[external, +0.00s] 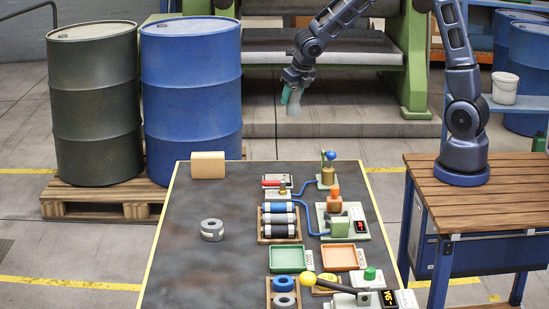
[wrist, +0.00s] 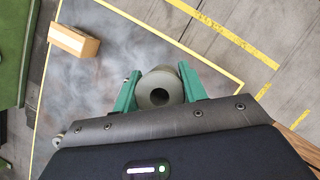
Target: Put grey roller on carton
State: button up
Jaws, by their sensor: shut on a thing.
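My gripper (external: 291,97) hangs in the air above and beyond the far edge of the dark table, right of the carton. Its green fingers (wrist: 160,86) are shut on the grey roller (wrist: 158,92), one on each side. The roller's round end with a dark centre hole faces the wrist camera. In the external view the roller (external: 294,107) shows only as a small grey piece between the fingers. The carton (external: 208,165), a tan box, sits at the table's far left corner. It also shows in the wrist view (wrist: 74,41), upper left, apart from the roller.
A grey ring (external: 212,231) lies on the table's left side. A rack of rollers (external: 279,222), green tray (external: 291,259), orange tray (external: 343,257) and small devices fill the right side. Blue (external: 190,95) and dark (external: 94,100) drums stand behind. The left half is mostly clear.

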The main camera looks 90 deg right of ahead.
jog(key=shift+r, duration=0.45)
jog(key=w+a+r, duration=0.1)
jog(key=w+r, duration=0.1)
jog(key=w, duration=0.6)
jog(key=w+a+r, duration=0.1)
jog(key=w+r, duration=0.2)
jog(key=w, duration=0.5)
notch_tip(320, 180, up, 3)
send_over(206, 154)
jog(key=shift+n, duration=0.4)
notch_tip(206, 154, down, 20)
jog(key=shift+r, duration=0.1)
jog(key=o, duration=1.1)
jog(key=shift+f, duration=0.2)
jog(key=shift+r, duration=0.15)
